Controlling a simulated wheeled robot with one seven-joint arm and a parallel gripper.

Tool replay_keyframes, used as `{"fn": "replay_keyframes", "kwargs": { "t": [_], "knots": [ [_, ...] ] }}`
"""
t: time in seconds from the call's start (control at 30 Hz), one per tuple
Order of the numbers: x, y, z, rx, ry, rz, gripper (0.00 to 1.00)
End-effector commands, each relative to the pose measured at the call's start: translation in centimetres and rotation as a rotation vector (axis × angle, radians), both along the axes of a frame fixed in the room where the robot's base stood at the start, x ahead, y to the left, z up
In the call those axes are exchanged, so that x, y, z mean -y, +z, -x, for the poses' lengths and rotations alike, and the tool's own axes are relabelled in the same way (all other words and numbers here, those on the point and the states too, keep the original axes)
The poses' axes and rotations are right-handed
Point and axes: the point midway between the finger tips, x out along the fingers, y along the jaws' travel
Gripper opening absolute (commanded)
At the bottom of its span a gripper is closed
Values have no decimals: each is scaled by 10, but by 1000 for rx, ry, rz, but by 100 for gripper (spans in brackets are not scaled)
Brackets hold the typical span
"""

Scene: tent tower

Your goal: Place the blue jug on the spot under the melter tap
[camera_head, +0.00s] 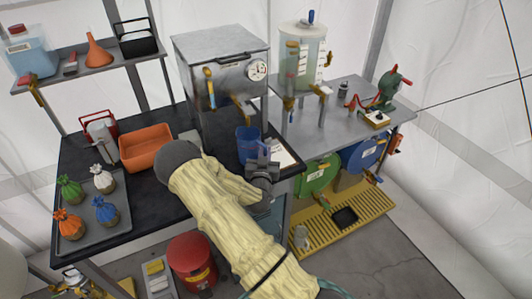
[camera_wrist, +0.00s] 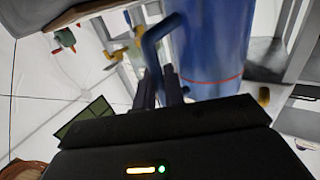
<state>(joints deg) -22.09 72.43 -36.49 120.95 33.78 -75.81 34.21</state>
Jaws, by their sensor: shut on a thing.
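The blue jug (camera_head: 247,142) is upright or nearly so above the black table, at the front right of the steel melter (camera_head: 220,75). My gripper (camera_head: 262,168) is shut on the jug's handle. In the wrist view the jug (camera_wrist: 214,45) fills the upper middle, with its handle (camera_wrist: 150,45) between the fingers of my gripper (camera_wrist: 160,88). A brass tap (camera_head: 240,104) on the melter's front is just above and left of the jug. The spot under the tap is hidden by the jug and my arm. I cannot tell whether the jug touches the table.
A white sheet (camera_head: 282,152) lies right of the jug. An orange bin (camera_head: 147,147) and a tray (camera_head: 112,236) of tied sacks are to the left. A clear tank (camera_head: 302,60) with taps stands on the grey table (camera_head: 340,122) at right.

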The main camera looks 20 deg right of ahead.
Motion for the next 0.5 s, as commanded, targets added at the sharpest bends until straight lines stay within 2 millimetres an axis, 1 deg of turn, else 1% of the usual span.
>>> {"fn": "replay_keyframes", "kwargs": {
  "t": [0.03, 0.1, 0.13, 0.4, 0.5],
  "knots": [
    [1, 0, 0, 1, -2, 1, 17],
    [2, 0, 1, 1, -4, 0, 30],
    [3, 0, 1, 1, -4, 0, 33],
    [2, 1, 1, 2, -4, 1, 33],
    [0, 0, 4, 1, -4, 0, 33]
  ]
}}
